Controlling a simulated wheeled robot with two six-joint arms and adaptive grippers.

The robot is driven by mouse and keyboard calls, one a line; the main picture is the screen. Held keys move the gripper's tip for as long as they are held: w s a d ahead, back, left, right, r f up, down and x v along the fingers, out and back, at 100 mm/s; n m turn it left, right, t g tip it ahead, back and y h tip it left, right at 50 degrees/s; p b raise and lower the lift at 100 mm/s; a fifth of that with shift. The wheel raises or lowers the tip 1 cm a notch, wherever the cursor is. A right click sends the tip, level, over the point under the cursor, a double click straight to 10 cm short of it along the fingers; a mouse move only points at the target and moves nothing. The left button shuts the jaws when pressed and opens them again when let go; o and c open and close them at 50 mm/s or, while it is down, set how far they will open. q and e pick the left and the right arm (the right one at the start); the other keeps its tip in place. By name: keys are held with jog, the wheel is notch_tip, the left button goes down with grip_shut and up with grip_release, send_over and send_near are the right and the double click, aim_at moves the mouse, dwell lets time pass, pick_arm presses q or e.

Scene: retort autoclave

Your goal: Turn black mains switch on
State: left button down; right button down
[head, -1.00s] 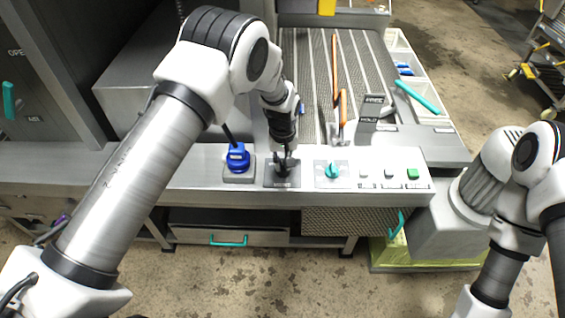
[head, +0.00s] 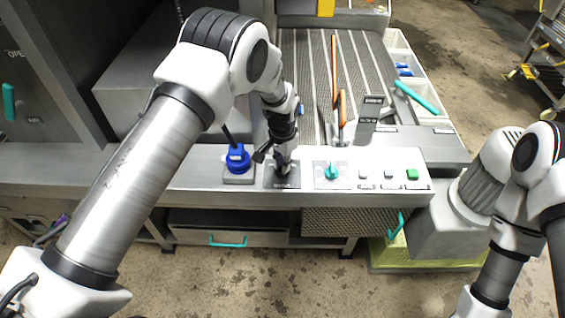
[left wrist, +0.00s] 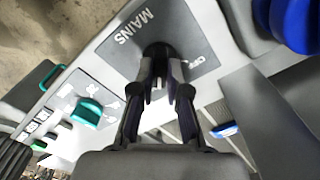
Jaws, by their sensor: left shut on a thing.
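The black mains switch (head: 282,171) sits on a dark plate on the grey control ledge, between a blue plug and a teal knob. In the left wrist view its round black base (left wrist: 157,50) shows on the plate marked MAINS. My left gripper (head: 283,162) points down at the switch and is shut on its handle. In the left wrist view its two fingers (left wrist: 161,75) stand on either side of the handle, which they largely hide. My right arm is at the right edge of the head view, its gripper out of sight.
The blue plug (head: 238,158) is close on the left of the switch. Behind the ledge lies a slatted conveyor bed (head: 306,75) with orange-handled tools (head: 343,105).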

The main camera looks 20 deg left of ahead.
pick_arm(q)
jog(key=shift+s+f+m, duration=0.25)
jog(key=shift+m, duration=0.35)
jog(key=c, duration=1.2)
grip_release()
jog(key=shift+o, duration=0.2)
jog(key=shift+w, duration=0.1)
jog(key=shift+r, duration=0.1)
jog(key=shift+r, duration=0.2)
notch_tip(320, 180, up, 12)
jog(key=shift+f, duration=0.25)
